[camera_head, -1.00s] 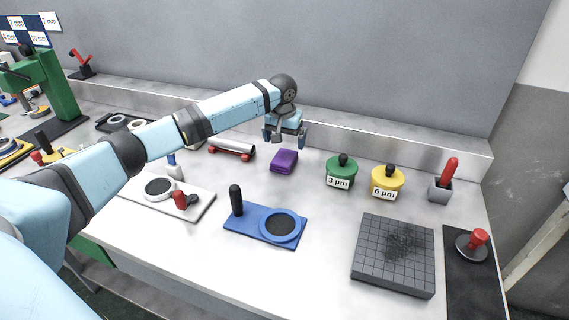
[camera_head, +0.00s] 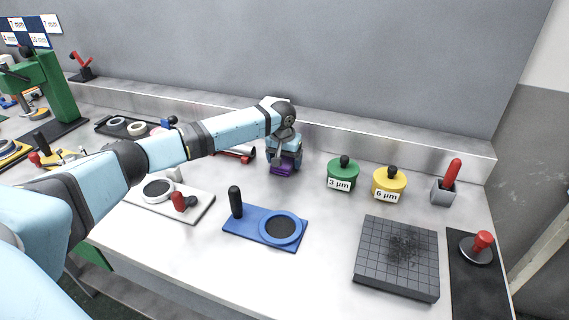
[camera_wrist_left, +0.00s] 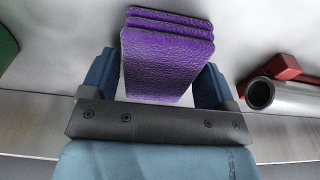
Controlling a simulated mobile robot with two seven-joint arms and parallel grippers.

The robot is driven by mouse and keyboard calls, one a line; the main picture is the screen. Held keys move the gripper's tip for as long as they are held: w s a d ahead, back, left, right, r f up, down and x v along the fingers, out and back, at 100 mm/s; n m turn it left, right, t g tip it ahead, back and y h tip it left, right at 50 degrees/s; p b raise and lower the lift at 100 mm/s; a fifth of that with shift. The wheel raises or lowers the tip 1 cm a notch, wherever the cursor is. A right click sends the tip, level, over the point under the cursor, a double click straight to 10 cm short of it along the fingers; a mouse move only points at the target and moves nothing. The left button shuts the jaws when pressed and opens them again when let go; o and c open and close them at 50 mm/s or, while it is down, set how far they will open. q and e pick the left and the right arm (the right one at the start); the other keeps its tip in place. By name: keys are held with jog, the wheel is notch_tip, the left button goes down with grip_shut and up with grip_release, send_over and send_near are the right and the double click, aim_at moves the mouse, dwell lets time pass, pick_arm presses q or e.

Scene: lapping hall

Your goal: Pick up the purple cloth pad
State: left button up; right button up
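The purple cloth pad (camera_head: 281,170) lies folded on the bench top, partly hidden by my left gripper (camera_head: 285,165) in the head view. In the left wrist view the pad (camera_wrist_left: 165,60) shows as a purple stack of layers between the two blue fingers of the left gripper (camera_wrist_left: 160,80). The fingers stand on either side of the pad, with a small gap visible at the left one; the right one is very close to it. The left gripper is open around the pad. My right gripper is not in view.
A green 3 µm pot (camera_head: 342,174) and a yellow 6 µm pot (camera_head: 389,184) stand to the right. A silver cylinder on a red stand (camera_wrist_left: 275,92) lies close beside the gripper. A blue plate (camera_head: 262,226) is in front. The wall ledge (camera_head: 350,142) runs behind.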

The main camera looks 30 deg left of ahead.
aim_at(284, 159)
pick_arm(q)
jog(key=c, duration=0.6)
jog(key=shift+o, duration=0.2)
notch_tip(284, 159, up, 20)
jog(key=p, duration=0.3)
jog(key=shift+o, duration=0.4)
